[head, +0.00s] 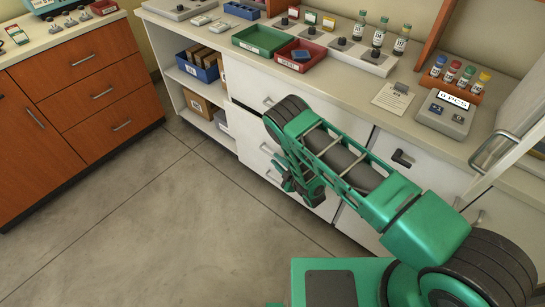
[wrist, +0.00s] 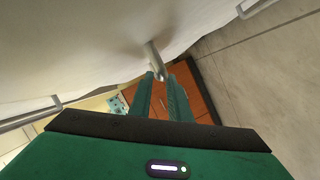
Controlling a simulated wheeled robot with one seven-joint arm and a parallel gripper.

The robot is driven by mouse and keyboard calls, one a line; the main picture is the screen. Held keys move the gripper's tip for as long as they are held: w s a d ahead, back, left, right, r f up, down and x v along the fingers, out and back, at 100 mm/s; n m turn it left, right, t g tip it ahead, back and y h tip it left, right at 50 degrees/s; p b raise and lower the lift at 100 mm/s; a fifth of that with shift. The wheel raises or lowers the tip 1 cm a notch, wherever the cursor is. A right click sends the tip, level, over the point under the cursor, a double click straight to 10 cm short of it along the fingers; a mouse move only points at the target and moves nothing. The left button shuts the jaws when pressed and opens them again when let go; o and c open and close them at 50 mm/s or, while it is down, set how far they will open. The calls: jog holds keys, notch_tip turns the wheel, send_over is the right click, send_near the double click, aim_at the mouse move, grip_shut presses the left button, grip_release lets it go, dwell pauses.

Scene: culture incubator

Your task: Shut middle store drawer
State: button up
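The white drawer stack (head: 250,128) stands under the counter, with several bar handles on its fronts. The middle store drawer's handle (head: 267,148) shows just left of my forearm, which covers part of the fronts. I cannot tell how far that drawer stands out. My gripper (head: 300,190) is low in front of the stack. In the wrist view my gripper's two green fingers (wrist: 160,78) are apart, with a gap between them. A metal handle (wrist: 153,52) on the white front (wrist: 100,45) reaches down to the fingertips; contact is unclear.
Other handles show at left (wrist: 30,117) and upper right (wrist: 255,8) in the wrist view. Open shelves (head: 200,100) hold boxes left of the drawers. Trays and vials crowd the counter (head: 215,30). An orange-brown cabinet (head: 85,95) stands at left. The grey floor (head: 150,220) between is clear.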

jog(key=shift+x, duration=2.1)
grip_shut()
jog(key=shift+w, duration=0.1)
